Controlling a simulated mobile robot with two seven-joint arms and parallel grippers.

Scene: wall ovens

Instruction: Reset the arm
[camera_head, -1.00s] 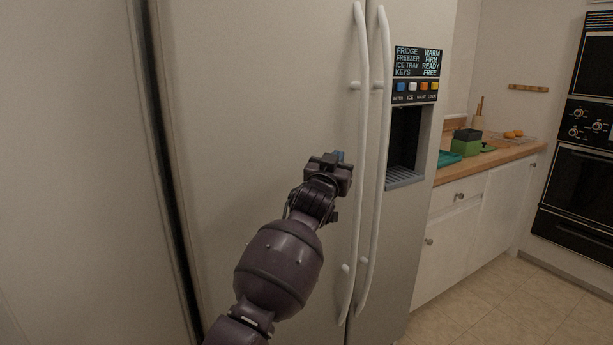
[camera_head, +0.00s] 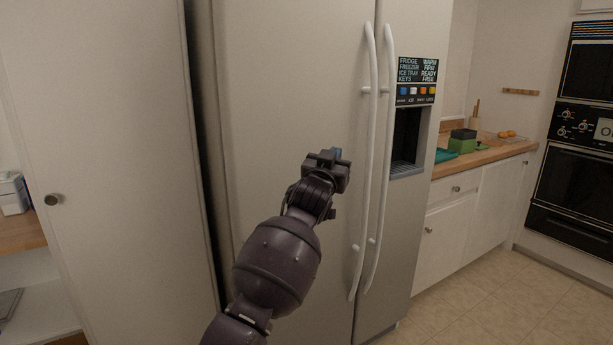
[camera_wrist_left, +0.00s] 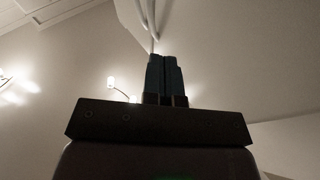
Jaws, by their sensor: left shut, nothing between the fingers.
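My left arm reaches up from the bottom of the head view. Its gripper (camera_head: 338,156) is in front of the fridge's left door, to the left of the two long handles. In the left wrist view the gripper's two dark fingers (camera_wrist_left: 164,76) are side by side, shut and empty. My right gripper is not in view.
The fridge (camera_head: 290,90) stands in front of me, both doors shut, with white handles (camera_head: 368,150) and a dispenser (camera_head: 407,138). A white cabinet door (camera_head: 110,150) is at the left. A wooden counter (camera_head: 485,157) and wall ovens (camera_head: 575,185) are at the right. Tiled floor (camera_head: 480,300) is clear there.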

